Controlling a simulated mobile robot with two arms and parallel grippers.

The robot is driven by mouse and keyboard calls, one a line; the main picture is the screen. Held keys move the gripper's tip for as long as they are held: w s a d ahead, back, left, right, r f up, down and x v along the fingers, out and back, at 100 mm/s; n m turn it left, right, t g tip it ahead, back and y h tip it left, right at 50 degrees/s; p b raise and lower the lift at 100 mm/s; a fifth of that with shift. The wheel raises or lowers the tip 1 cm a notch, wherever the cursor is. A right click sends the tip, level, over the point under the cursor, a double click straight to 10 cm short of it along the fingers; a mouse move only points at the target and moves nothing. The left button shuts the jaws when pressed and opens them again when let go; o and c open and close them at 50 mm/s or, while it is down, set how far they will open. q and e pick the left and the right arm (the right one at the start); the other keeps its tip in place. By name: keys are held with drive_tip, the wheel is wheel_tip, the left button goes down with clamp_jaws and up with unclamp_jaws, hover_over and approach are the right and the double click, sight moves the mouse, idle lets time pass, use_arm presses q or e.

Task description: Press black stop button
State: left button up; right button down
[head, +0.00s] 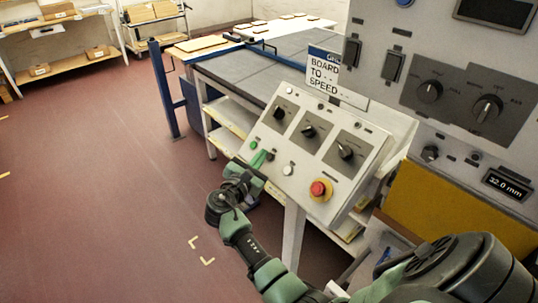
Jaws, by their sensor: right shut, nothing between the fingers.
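A tilted light-grey control panel (317,186) stands at the centre. Along its lower part are a green button (253,144), a small black button (270,156), a white button (288,170) and a red mushroom button on a yellow base (319,189). My right arm comes in from the lower right. My right gripper (261,158) is shut and empty, its green fingertips at the panel's lower left, right beside the black button. The fingers partly cover that area, and I cannot tell whether they touch the button. My left gripper is not in view.
Above the buttons are several black rotary knobs (308,131). A sign (325,72) stands behind the panel. A taller grey cabinet (455,45) with knobs and a display is at the right. A long grey-topped table (262,69) runs behind. Red floor (90,180) is open at left.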

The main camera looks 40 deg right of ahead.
drive_tip(key=a+r+p, duration=0.3)
drive_tip(key=shift+s+a+r, duration=0.15)
drive_tip(key=shift+a+r, duration=0.1)
drive_tip(key=shift+a, duration=0.05)
idle(0.4)
idle(0.7)
